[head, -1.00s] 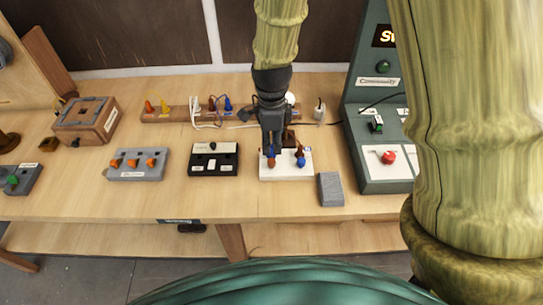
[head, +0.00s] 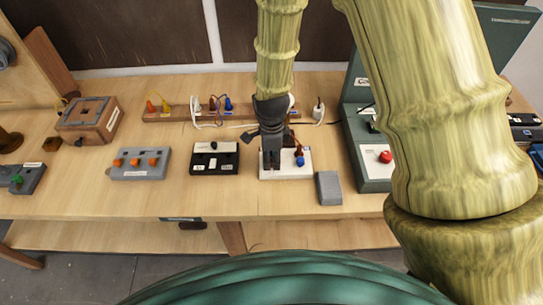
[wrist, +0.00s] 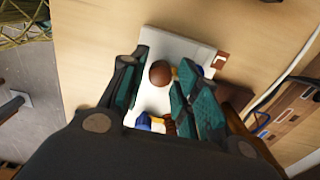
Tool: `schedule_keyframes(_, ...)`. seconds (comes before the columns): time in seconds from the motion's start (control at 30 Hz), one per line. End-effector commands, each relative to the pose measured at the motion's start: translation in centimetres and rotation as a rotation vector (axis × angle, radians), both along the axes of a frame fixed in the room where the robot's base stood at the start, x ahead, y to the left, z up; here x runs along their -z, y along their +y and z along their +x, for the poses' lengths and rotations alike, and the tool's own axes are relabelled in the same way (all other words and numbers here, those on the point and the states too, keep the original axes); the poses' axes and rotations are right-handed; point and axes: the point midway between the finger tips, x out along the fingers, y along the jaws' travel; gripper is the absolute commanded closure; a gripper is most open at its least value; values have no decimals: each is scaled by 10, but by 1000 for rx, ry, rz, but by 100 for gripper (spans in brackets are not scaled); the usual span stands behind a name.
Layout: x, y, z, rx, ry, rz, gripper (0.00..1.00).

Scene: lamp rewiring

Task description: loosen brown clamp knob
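The white terminal block (head: 305,173) carries brown and blue clamp knobs; it also shows in the wrist view (wrist: 192,48). My gripper (head: 270,165) is over the block's left part in the head view. In the wrist view, my gripper (wrist: 162,68) is open, with a round brown knob (wrist: 160,73) between its fingers and a gap on the left side. Whether the right finger touches the knob I cannot tell. A blue knob (wrist: 144,122) shows lower between the fingers. Another blue knob (head: 300,161) stands at the block's right. The gripper hides the left knobs in the head view.
A grey block (head: 328,187) stands right of the terminal block. A black switch box (head: 229,162) and a grey box with orange levers (head: 160,163) are to the left. A power strip (head: 178,115) with cables lies behind. A green panel (head: 367,178) stands at right.

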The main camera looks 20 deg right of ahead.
Motion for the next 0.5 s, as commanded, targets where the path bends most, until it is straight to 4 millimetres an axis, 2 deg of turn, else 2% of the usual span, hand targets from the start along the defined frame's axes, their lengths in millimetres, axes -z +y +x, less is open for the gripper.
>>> schedule_keyframes(0.23,0,0,0,0,0,0,70)
schedule_keyframes(0.4,0,0,0,0,0,0,100)
schedule_keyframes(0.5,0,0,0,0,0,0,100)
